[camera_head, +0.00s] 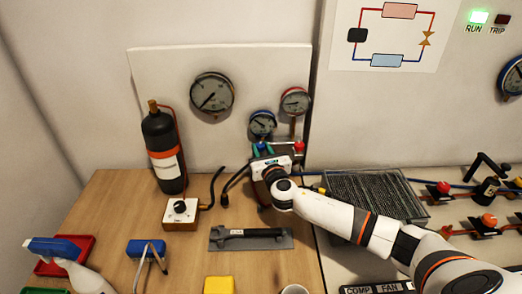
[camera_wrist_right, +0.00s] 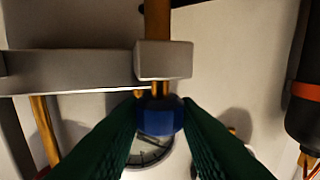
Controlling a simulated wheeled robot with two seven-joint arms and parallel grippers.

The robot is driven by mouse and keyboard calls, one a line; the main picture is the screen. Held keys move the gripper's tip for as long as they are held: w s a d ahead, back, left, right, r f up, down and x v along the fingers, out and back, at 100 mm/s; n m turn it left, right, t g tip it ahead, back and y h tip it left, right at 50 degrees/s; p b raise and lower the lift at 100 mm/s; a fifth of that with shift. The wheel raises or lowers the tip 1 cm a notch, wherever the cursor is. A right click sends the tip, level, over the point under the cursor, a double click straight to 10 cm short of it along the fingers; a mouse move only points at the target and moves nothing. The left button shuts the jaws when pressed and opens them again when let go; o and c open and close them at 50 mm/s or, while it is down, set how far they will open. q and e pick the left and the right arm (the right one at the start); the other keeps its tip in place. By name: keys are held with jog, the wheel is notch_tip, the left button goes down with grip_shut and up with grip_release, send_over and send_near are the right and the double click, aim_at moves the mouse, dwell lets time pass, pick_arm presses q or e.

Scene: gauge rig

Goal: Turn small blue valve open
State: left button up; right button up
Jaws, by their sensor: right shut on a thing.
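The small blue valve knob (camera_wrist_right: 160,116) sits below a grey metal block with brass stems in the right wrist view. The dark green fingers of my right gripper (camera_wrist_right: 160,125) are closed on it from both sides. In the head view my right gripper (camera_head: 262,149) is at the manifold, under the small blue-rimmed gauge (camera_head: 262,123). My left gripper is not in view.
A red-rimmed gauge (camera_head: 295,100) and a large gauge (camera_head: 212,92) are on the white panel. A black bottle (camera_head: 162,140) stands left. A black-knobbed box (camera_head: 180,212), grey plate (camera_head: 250,238) and spray bottle (camera_head: 68,262) are on the bench. A finned tray (camera_head: 372,193) lies right.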

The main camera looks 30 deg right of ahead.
jog(key=n+y, duration=0.1)
jog(key=y+b, duration=0.1)
jog(key=shift+d+f+n+y, duration=0.1)
jog(key=shift+d+n+y, duration=0.15)
jog(key=shift+n+y, duration=0.15)
jog(key=shift+r+n+y+b, duration=0.2)
jog(key=shift+n+y+b, duration=0.2)
jog(key=shift+y, duration=0.2)
jog(key=o, duration=1)
